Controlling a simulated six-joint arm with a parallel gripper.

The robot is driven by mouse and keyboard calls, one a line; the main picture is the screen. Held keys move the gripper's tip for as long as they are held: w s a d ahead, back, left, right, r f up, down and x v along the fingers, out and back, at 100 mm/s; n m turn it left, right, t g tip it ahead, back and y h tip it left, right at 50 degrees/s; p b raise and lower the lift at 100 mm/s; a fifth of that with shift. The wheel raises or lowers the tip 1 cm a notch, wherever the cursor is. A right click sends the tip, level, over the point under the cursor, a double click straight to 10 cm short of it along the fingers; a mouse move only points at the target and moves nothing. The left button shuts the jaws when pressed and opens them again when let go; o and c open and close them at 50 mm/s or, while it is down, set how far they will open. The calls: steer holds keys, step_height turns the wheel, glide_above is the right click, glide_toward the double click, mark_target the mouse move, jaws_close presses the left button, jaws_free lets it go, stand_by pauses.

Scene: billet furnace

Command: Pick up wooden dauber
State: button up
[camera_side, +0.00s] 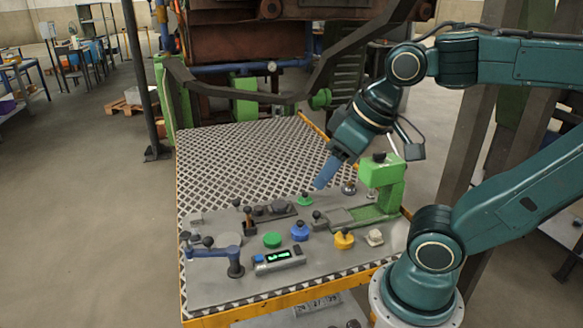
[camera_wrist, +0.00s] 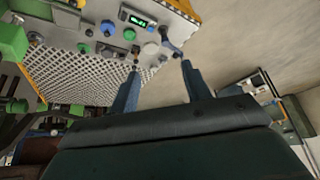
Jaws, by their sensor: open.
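The wooden dauber (camera_side: 248,218) appears to be the small brown upright piece near the left side of the table's work area, in the side view. It seems to show in the wrist view as a small brown shape (camera_wrist: 135,51) near the tip of the left finger. My gripper (camera_side: 325,174) is above the table, to the right of the dauber and clearly higher, pointing down and left. Its blue fingers (camera_wrist: 160,67) are spread apart in the wrist view, with nothing between them.
A blue lever device (camera_side: 210,254) stands left of the dauber. A green press (camera_side: 383,178) stands at the right. Green (camera_side: 272,240), blue (camera_side: 300,232) and yellow (camera_side: 344,239) pieces and a display box (camera_side: 279,258) sit in front. The patterned table (camera_side: 240,155) behind is clear.

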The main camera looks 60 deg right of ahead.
steer(key=w+d+m+g, duration=0.15)
steer(key=w+m, duration=0.25)
steer(key=w, duration=0.4)
steer(key=m+g, duration=0.4)
steer(key=m, duration=0.8)
glide_above(248, 214)
steer(key=d, duration=0.1)
step_height(248, 214, down, 17)
steer(key=shift+w+f, duration=0.2)
steer(key=shift+f, duration=1.95)
steer(key=shift+w+f, duration=0.15)
steer(key=shift+f, duration=1.95)
steer(key=shift+f, duration=0.1)
steer(key=shift+a+f, duration=0.1)
steer(key=shift+f, duration=2.4)
